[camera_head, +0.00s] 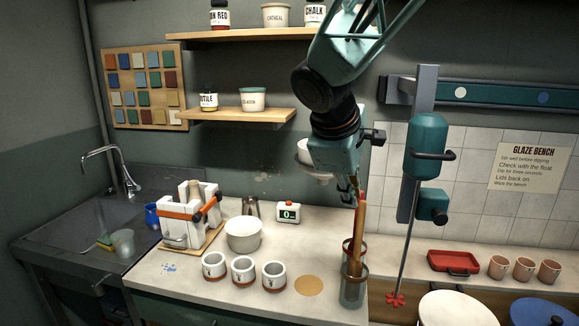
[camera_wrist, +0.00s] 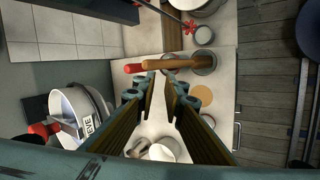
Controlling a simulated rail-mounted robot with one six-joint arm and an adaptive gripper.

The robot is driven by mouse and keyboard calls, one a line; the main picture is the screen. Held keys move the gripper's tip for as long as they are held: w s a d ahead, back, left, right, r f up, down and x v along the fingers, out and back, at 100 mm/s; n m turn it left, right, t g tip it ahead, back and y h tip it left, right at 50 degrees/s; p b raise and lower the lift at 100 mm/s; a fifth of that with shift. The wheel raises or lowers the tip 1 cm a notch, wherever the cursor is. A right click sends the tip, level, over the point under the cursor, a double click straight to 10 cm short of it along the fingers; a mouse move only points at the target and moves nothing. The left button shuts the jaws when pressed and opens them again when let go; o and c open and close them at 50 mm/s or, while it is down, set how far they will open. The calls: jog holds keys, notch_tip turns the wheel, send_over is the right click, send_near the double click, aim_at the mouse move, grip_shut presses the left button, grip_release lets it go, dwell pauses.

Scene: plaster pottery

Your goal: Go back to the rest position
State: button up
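My gripper (camera_head: 353,188) hangs above the right end of the counter in the head view. In the wrist view its two fingers (camera_wrist: 165,84) stand apart with a gap between them and nothing in it.
A pale round vessel (camera_head: 315,165) is behind the gripper, partly hidden. A mixer with a red propeller (camera_head: 395,299) hangs to the right. White bowl (camera_head: 244,234), several cups (camera_head: 243,270) and a plaster mould (camera_head: 183,222) stand left. Shelves (camera_head: 238,115) are above; a tan disc (camera_head: 309,286) lies in front.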

jog(key=s+d+r+m+y+p, duration=0.1)
jog(key=s+m, duration=0.5)
jog(key=s, duration=1.4)
jog(key=s+d+r+m+g+y+p, duration=0.1)
jog(key=s+d+m, duration=0.3)
jog(key=s, duration=1.6)
jog(key=shift+s+m+g+y, duration=0.15)
jog(key=shift+m+g+y, duration=0.15)
jog(key=shift+m+y, duration=0.65)
